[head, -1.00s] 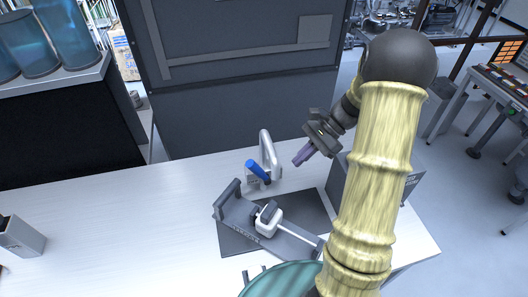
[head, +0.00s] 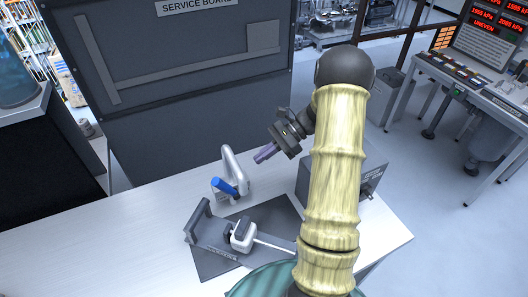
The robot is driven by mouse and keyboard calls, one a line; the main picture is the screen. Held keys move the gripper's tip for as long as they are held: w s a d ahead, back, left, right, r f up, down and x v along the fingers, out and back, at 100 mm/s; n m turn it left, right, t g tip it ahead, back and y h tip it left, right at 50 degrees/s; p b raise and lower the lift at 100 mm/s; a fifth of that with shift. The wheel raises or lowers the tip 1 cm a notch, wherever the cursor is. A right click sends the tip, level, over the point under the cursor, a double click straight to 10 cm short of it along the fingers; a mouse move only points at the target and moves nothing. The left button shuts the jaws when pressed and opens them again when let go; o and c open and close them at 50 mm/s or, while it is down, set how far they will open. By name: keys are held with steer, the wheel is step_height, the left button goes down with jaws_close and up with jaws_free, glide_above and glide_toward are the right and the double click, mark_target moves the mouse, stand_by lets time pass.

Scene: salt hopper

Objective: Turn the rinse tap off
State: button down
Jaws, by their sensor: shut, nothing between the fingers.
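The rinse tap (head: 232,170) is a pale grey arched spout on a small base, standing near the back of the white bench. A gap shows between the fingertips and the tap. The gripper does not touch the lever.
A grey holder with a white-headed tool (head: 243,236) lies on a dark mat (head: 212,264) in front of the tap. A grey box (head: 318,181) stands to the right, partly behind my arm. A dark service board (head: 190,75) stands behind the bench. The bench's left (head: 90,235) is clear.

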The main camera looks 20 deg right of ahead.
steer(key=p, duration=0.4)
glide_toward(226, 189)
steer(key=a, duration=0.1)
steer(key=w+a+f, duration=0.1)
steer(key=a, duration=0.1)
steer(key=a+f, duration=0.1)
steer(key=a, duration=0.1)
steer(key=shift+w+a, duration=0.1)
steer(key=shift+w, duration=0.2)
steer(key=shift+a+f, duration=0.15)
steer(key=shift+a, duration=0.05)
steer(key=shift+s+d, duration=0.1)
steer(key=shift+s, duration=0.05)
steer(key=shift+d, duration=0.2)
